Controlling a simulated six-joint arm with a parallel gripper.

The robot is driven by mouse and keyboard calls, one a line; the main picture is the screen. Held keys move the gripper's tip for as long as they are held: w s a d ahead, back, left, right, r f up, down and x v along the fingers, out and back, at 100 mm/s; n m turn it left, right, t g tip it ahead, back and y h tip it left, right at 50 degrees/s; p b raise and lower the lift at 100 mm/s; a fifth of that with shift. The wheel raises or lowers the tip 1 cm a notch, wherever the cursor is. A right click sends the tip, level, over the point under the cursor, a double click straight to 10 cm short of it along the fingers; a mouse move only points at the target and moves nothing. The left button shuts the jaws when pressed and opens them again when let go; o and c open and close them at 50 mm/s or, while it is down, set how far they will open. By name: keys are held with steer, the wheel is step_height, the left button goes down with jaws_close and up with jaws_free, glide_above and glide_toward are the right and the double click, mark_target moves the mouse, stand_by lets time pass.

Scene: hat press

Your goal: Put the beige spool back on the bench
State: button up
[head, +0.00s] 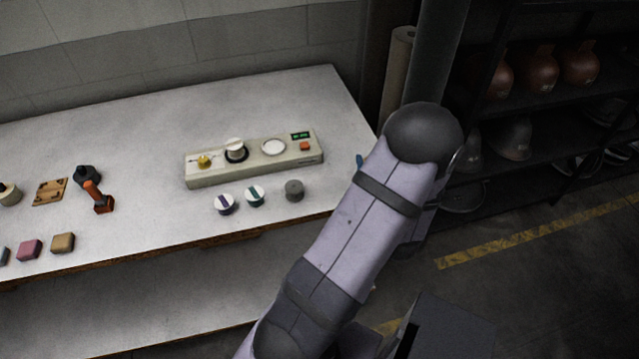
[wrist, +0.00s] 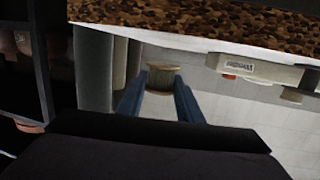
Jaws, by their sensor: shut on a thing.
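The beige spool (wrist: 163,80) shows in the wrist view between the two blue fingers of my gripper (wrist: 158,98), which is shut on it. In the head view the spool is hidden behind my arm, and only a bit of blue finger (head: 360,160) shows near the bench's right end. The bench (head: 150,210) has a pale top and a brown front edge. I cannot tell the spool's height relative to the bench top.
A long beige press panel (head: 255,158) stands on the bench, with a white-topped piece on it. Several small round pots, including a grey one (head: 294,190), sit before it. An orange-handled tool (head: 98,197) lies left. A dark shelf (head: 545,110) with hats stands right.

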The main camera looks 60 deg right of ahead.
mark_target(320, 189)
steer(key=w+a+n+t+y, duration=0.1)
steer(key=w+a+r+n+t, duration=0.1)
steer(key=w, duration=0.1)
steer(key=w+a+r+n+t+y, duration=0.1)
steer(key=w+a, duration=0.1)
steer(key=shift+w+y, duration=0.15)
steer(key=shift+y, duration=0.15)
steer(key=w+a+r+n+t+y, duration=0.2)
steer(key=w+a+r+n+y, duration=0.1)
steer(key=w+a+r+y, duration=0.15)
steer(key=shift+h, duration=0.35)
steer(key=shift+f, duration=4.75)
steer(key=shift+b, duration=0.35)
steer(key=shift+f, duration=0.2)
steer(key=o, duration=0.8)
steer(key=shift+o, duration=0.2)
steer(key=shift+r, duration=0.1)
